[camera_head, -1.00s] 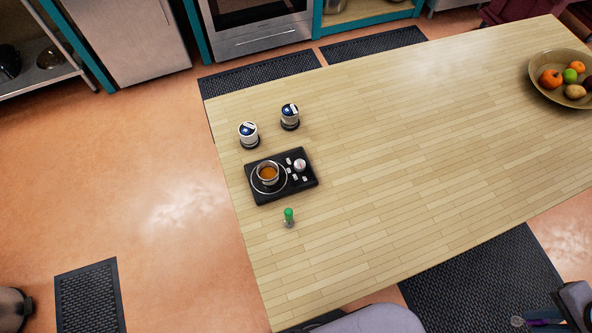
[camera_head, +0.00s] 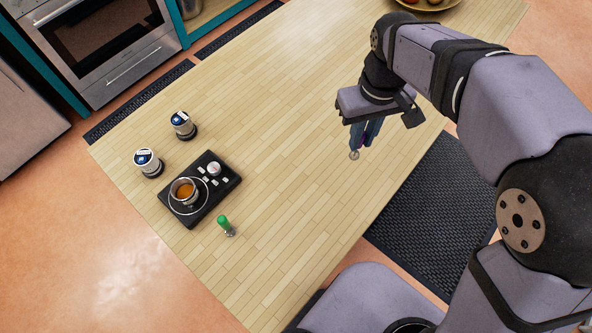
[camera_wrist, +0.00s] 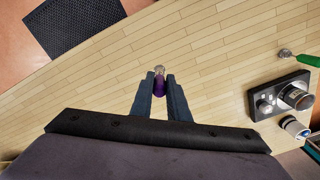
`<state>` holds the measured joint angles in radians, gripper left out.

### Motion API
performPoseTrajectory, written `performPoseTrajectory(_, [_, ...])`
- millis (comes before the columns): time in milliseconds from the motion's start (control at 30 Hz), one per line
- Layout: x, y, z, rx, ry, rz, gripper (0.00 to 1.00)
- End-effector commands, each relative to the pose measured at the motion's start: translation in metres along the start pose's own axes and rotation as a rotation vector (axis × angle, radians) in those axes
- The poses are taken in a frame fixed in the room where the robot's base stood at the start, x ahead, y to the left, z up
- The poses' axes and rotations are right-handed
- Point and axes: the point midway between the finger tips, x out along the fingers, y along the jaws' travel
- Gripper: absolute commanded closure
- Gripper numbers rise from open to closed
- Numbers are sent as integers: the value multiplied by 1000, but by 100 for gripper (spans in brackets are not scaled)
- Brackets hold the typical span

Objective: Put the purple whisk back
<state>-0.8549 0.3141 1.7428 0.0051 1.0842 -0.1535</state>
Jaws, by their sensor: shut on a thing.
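The purple whisk (camera_wrist: 159,87) is between the two fingers of my gripper (camera_wrist: 161,80) in the wrist view. Its purple handle is gripped and its pale metal end sticks out past the fingertips. In the head view my gripper (camera_head: 367,133) is shut on it above the right part of the table, pointing down. There only the whisk's metal end (camera_head: 354,155) shows clearly below the fingers; the handle is mostly hidden. A similar green-handled tool (camera_head: 223,221) is on the table to the left, in front of the black tray.
A fruit bowl (camera_head: 428,4) is at the far edge. The wooden table (camera_head: 285,110) between is clear.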

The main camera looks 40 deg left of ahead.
Motion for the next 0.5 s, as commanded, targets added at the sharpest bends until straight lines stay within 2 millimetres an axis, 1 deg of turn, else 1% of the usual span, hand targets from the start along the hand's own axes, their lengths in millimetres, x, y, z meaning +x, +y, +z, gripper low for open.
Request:
performPoseTrajectory(33, [0, -28, -6, -79, 5, 1, 100])
performPoseTrajectory(133, [-8, -74, -8, -210, 4, 1, 100])
performPoseTrajectory(200, [-14, -105, -7, -298, 4, 1, 100])
performPoseTrajectory(300, [-21, -143, -1, -408, 2, 1, 100])
performPoseTrajectory(400, [-28, -174, 7, -498, 2, 1, 100])
performPoseTrajectory(500, [-33, -196, 14, -566, 1, 1, 100])
